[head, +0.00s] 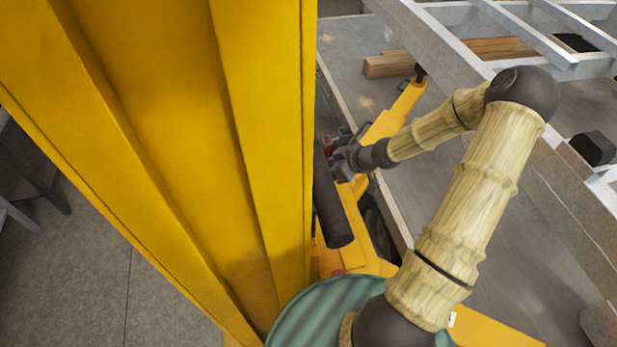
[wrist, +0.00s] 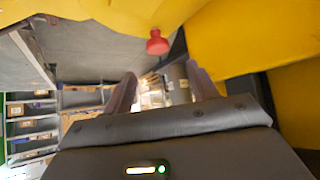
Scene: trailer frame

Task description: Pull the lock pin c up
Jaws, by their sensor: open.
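A red knob (wrist: 157,42) on a short stem hangs from the underside of a yellow part at the top of the wrist view. It looks like a lock pin, but no letter shows, so I cannot tell whether it is pin c. My gripper (wrist: 162,82) is open, with its two dark fingers apart and nothing visible between them. In the picture the knob lies above the gap between the fingertips, not gripped. In the head view my gripper (head: 334,157) is beside the yellow column, partly hidden. A small red spot (head: 337,271) shows lower on the yellow frame.
A large yellow column (head: 190,130) fills the left of the head view, close to my gripper. A dark cylinder (head: 333,205) hangs beside it. A grey trailer frame (head: 440,45) and wooden beams (head: 390,65) lie to the right. Bare floor (head: 90,270) shows at lower left.

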